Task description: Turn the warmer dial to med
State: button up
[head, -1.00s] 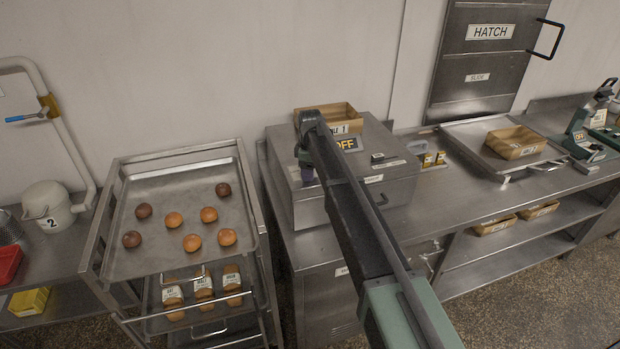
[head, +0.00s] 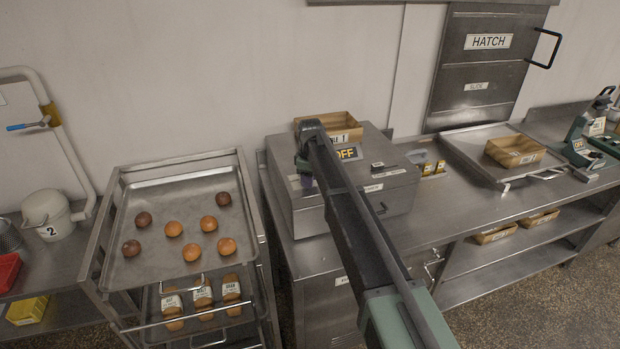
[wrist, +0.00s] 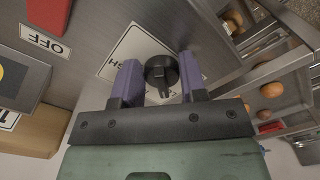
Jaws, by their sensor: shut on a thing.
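The warmer (head: 405,190) is a steel box on the counter in the head view, partly behind my arm. Its dial (wrist: 160,73) is a round black knob on a white label plate (wrist: 128,48) in the wrist view. The plate's lettering appears upside down and is partly covered, so I cannot read the setting. My gripper (wrist: 160,62) has purple fingers, one on each side of the knob, and is shut on it.
A rack tray (head: 165,262) with several buns stands to the left. A steel tray (head: 482,143) lies on the counter to the right, under the hatch (head: 482,75).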

jog(key=m, duration=0.5)
jog(key=shift+s+a, duration=0.15)
jog(key=shift+s, duration=0.1)
jog(key=m, duration=0.5)
jog(key=shift+s+a, duration=0.15)
jog(key=shift+a, duration=0.05)
jog(key=o, duration=0.9)
jog(key=shift+r, duration=0.1)
notch_tip(320, 180, up, 11)
jog(key=p, duration=1)
jog(key=shift+f+p, duration=0.2)
jog(key=shift+p, duration=0.2)
